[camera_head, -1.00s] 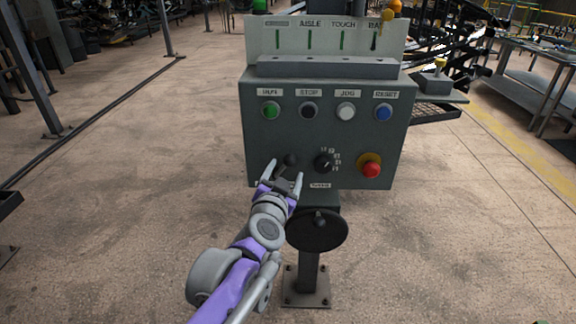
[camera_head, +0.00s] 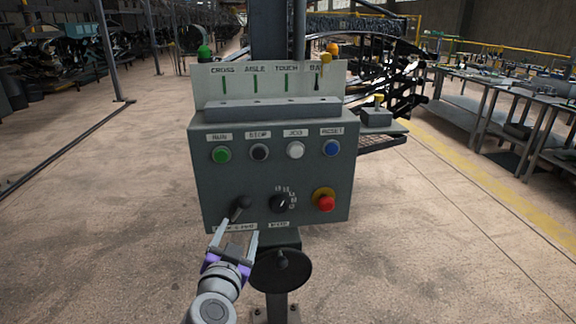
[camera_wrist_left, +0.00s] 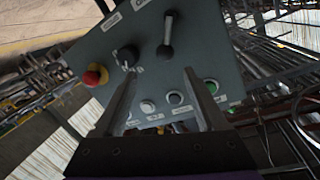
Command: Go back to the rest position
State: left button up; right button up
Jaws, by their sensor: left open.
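My left gripper (camera_head: 236,241) is open and empty, just below the front of the grey control box (camera_head: 210,185) in the head view. Its two fingers point up toward the black lever (camera_head: 241,204) at the box's lower left, apart from it as far as I can tell. In the left wrist view the open fingers (camera_wrist_left: 162,95) frame part of the panel. The lever (camera_wrist_left: 167,38) and the black rotary knob (camera_wrist_left: 128,54) show beyond the fingertips there. My right gripper is not in view.
The box carries a row of buttons, with a red stop button (camera_head: 326,203) at lower right. It stands on a post with a dark handwheel (camera_head: 281,276). Workbenches (camera_head: 500,110) stand at right. The floor at left (camera_head: 90,210) is clear.

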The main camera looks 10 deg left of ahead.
pick_arm(q)
jog(key=s+d+f+g+h, duration=0.2)
jog(key=s+d+f+g, duration=0.1)
jog(key=s+f, duration=0.3)
jog(key=s+d+f+g+h, duration=0.2)
jog(key=s+d+f+h, duration=0.1)
jog(key=s+f, duration=0.3)
jog(key=s+a+f+n+g+y, duration=0.2)
jog(key=s+a+f+g, duration=0.15)
jog(key=s+f, duration=0.35)
jog(key=s+a+f+n+g+y, duration=0.2)
jog(key=s+a+f+g, duration=0.15)
jog(key=s+f, duration=0.35)
notch_tip(320, 180, up, 15)
jog(key=w+d+p, duration=0.1)
jog(key=w+p, duration=0.1)
jog(key=p, duration=1.1)
jog(key=shift+w+t+p, duration=0.35)
jog(key=shift+t, duration=0.05)
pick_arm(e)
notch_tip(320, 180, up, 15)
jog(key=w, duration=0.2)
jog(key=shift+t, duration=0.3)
pick_arm(q)
jog(key=shift+s, duration=0.15)
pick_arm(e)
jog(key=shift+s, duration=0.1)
